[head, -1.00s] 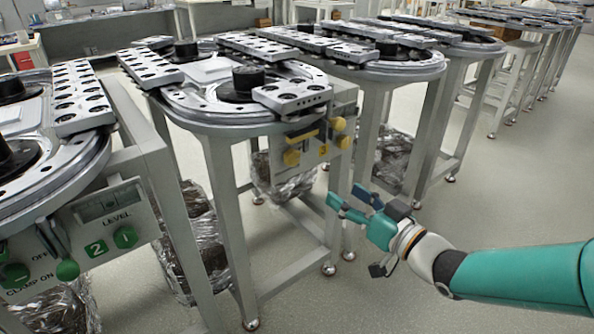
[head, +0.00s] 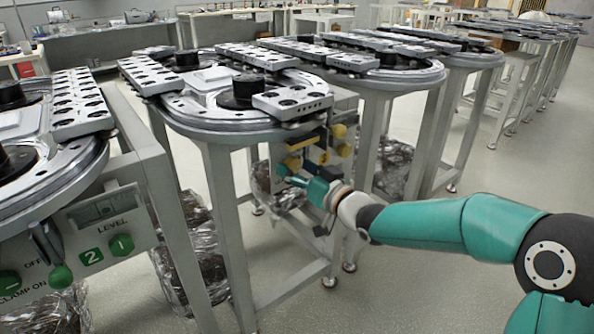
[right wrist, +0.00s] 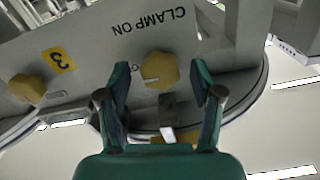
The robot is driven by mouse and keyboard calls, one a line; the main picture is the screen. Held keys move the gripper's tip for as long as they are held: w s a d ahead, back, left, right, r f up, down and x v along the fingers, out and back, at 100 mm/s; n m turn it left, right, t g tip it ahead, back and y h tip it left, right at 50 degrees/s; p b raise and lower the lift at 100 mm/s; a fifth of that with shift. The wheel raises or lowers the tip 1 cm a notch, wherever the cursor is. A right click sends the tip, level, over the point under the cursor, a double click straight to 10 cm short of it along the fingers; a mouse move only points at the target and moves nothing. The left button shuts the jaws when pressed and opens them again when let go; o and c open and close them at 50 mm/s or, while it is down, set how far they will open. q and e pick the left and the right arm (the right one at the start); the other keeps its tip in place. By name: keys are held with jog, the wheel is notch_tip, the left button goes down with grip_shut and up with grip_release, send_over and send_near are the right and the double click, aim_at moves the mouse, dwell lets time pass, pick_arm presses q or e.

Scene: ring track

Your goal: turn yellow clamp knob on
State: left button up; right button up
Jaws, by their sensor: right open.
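The yellow clamp knob (right wrist: 160,70) is a faceted knob on a grey panel, beside the upside-down words CLAMP ON in the right wrist view. A pale mark shows on its left side. In the head view the knob (head: 292,163) is at the lower left of the middle station's panel. My right gripper (right wrist: 157,78) is open, with one finger on each side of the knob in the picture. I cannot tell whether either finger touches it. In the head view the right gripper (head: 297,176) is right at the panel. My left gripper is not in view.
Another yellow knob (right wrist: 28,88) sits by a yellow label 3 (right wrist: 59,60). More yellow knobs (head: 339,131) show at the panel's right. The ring track (head: 190,112) overhangs the panel. A station with green knobs (head: 62,276) stands at the left. The floor at right is clear.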

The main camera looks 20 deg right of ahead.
jog(key=c, duration=1)
jog(key=shift+a, duration=0.2)
jog(key=shift+c, duration=0.7)
jog(key=shift+d, duration=0.15)
